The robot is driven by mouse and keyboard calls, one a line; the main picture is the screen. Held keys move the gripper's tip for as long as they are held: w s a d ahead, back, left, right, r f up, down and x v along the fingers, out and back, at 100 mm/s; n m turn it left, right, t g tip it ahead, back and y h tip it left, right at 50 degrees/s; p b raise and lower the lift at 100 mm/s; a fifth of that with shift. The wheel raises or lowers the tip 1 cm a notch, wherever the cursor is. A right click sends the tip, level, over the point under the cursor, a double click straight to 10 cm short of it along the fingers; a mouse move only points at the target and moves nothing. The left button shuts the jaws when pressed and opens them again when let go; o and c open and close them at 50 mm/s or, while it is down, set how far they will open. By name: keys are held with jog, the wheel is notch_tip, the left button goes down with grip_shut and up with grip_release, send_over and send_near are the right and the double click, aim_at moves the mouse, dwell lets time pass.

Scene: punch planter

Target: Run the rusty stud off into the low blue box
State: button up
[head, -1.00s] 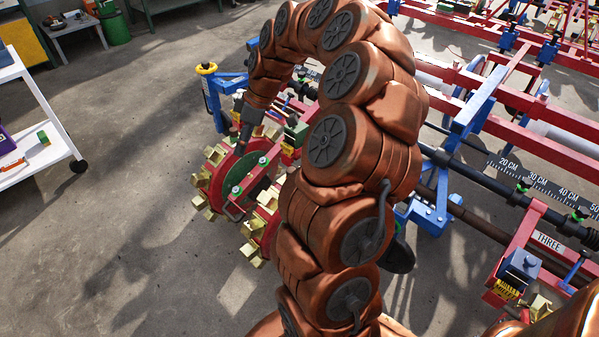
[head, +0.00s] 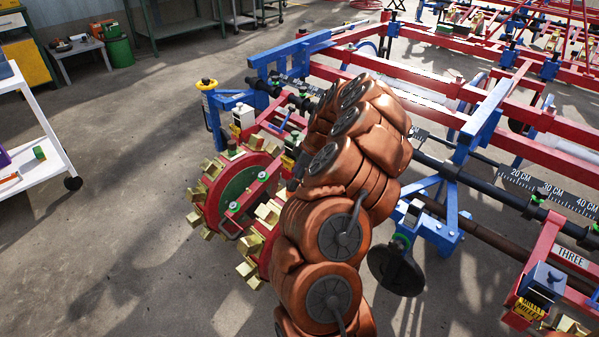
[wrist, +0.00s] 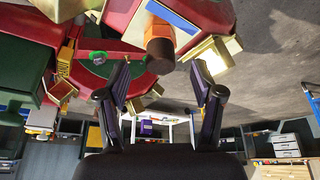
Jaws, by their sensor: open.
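In the wrist view my gripper (wrist: 160,88) is open, its two dark fingers apart with nothing between them. A brown, rust-coloured cylindrical end (wrist: 160,50), which looks like the rusty stud, shows just above the gap between the fingertips. It stands out from the red and green wheel part, with an orange piece beside it. I cannot tell whether the fingers are level with it. In the head view my arm hides my gripper and the stud. A blue object (head: 5,69) shows only in part on the white trolley; I cannot tell whether it is the low blue box.
The red wheel (head: 215,205) with brass-coloured blocks is beside my arm. Red and blue frame bars (head: 480,110) fill the right side. The white trolley (head: 50,125) stands at the left, with a small green box (head: 39,153). The concrete floor between is clear.

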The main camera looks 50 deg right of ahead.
jog(key=shift+b+x, duration=0.3)
jog(key=shift+x, duration=1.8)
jog(key=c, duration=1.2)
jog(key=shift+f+b, duration=0.15)
jog(key=shift+b, duration=0.4)
jog(key=shift+n+g+y+b, duration=0.35)
jog(key=shift+n+b, duration=1.15)
jog(key=shift+b, duration=0.5)
jog(key=shift+n+y+b, duration=0.25)
jog(key=shift+n+b, duration=0.35)
jog(key=shift+b, duration=0.05)
